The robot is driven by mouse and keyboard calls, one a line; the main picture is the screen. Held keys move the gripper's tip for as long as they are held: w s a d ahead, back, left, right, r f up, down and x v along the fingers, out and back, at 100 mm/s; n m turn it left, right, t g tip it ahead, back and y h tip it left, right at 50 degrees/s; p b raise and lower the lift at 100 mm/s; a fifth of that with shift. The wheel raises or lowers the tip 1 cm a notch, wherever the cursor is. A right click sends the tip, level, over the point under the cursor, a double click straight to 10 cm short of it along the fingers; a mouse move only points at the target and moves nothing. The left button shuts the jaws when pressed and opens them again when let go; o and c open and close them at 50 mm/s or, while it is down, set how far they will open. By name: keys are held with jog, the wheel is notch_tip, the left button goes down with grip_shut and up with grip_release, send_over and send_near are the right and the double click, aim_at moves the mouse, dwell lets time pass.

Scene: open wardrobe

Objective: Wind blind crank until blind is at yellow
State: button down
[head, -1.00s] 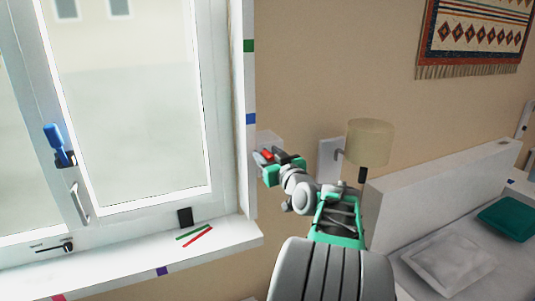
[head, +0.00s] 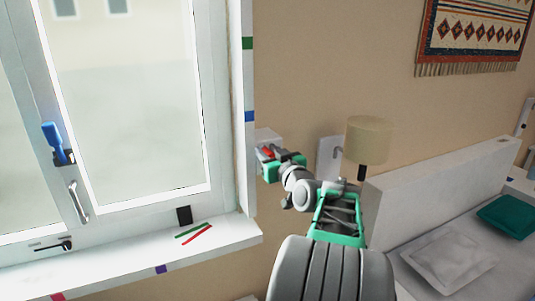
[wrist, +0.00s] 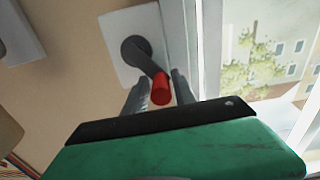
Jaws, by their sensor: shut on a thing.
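The blind crank is a dark arm (wrist: 146,58) on a white wall plate (wrist: 118,22), with a red knob (wrist: 161,90) at its end. In the head view the red knob (head: 266,152) shows just right of the window frame. My gripper (head: 268,160) is at the crank, and in the wrist view its two grey fingers (wrist: 160,92) stand on either side of the knob, shut on it. Green (head: 248,43) and blue (head: 250,117) marks are on the window's side strip. No yellow mark and no blind edge show in these views.
The window (head: 130,90) has a blue handle (head: 53,140). Red and green sticks (head: 197,235) lie on its sill (head: 120,262). A wall lamp (head: 368,140) is close to the right of my arm, above a bed headboard (head: 450,180).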

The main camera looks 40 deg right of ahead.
jog(key=m+b, duration=0.1)
jog(key=d+m, duration=0.1)
jog(key=m, duration=0.1)
jog(key=shift+s+b, duration=0.15)
jog(key=shift+b, duration=0.2)
jog(key=shift+s+d+r+m+b, duration=0.2)
jog(key=shift+d+m, duration=0.25)
jog(key=shift+m, duration=0.55)
jog(key=shift+s+d+r+m+b, duration=0.15)
jog(key=shift+d+m, duration=0.25)
jog(key=shift+m, duration=0.6)
jog(key=shift+w+f, duration=0.1)
jog(key=c, duration=1.2)
grip_release()
jog(key=shift+a, duration=0.1)
jog(key=b+v, duration=0.2)
jog(key=v, duration=0.5)
jog(key=shift+s+b, duration=0.3)
jog(key=shift+s, duration=0.1)
